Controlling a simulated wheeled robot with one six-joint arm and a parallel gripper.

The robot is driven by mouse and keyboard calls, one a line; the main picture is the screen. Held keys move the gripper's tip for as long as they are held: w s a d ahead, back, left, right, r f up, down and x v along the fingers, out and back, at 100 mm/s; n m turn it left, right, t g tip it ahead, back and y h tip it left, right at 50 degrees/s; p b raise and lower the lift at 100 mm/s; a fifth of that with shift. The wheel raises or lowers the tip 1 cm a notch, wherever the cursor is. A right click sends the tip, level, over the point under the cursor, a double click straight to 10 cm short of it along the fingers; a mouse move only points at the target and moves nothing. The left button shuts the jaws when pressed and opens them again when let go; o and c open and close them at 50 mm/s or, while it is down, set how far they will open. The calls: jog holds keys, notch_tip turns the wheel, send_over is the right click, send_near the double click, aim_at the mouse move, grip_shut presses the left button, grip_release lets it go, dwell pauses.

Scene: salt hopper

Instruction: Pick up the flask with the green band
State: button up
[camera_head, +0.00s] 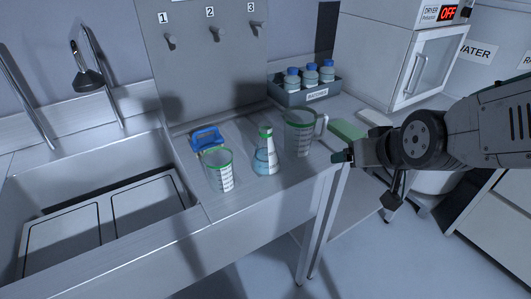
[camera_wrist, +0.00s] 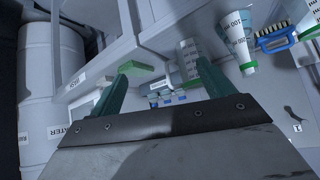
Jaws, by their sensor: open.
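The flask with the green band (camera_head: 266,162) is a clear cone with pale blue liquid and green at its neck. It stands upright on the steel counter between a green-rimmed beaker (camera_head: 221,175) and a green-rimmed jug (camera_head: 298,138). In the wrist view the flask (camera_wrist: 236,35) shows at the upper right, turned over by the camera angle. My gripper (camera_head: 343,156) is right of the flask and jug, near the counter's right edge, apart from both. The wrist view shows my gripper (camera_wrist: 163,70) with its two fingers spread and nothing held between them.
A blue-handled brush (camera_head: 206,139) lies behind the beaker. A grey rack (camera_head: 308,95) with blue-capped bottles stands at the back. A green block (camera_head: 347,130) lies near my gripper. The sink (camera_head: 100,215) is at left, a dryer (camera_head: 412,65) at right.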

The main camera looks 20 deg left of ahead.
jog(key=w+a+f+n+t+y, duration=0.1)
jog(key=a+f+n+t+y, duration=0.15)
jog(key=a, duration=0.75)
jog(key=y, duration=0.2)
send_near(269, 154)
jog(key=shift+t, duration=0.35)
jog(key=x, duration=0.5)
jog(key=shift+f, duration=0.35)
jog(key=x, duration=0.7)
jog(key=shift+w+a, duration=0.15)
jog(key=shift+a, duration=0.15)
jog(key=c, duration=1.2)
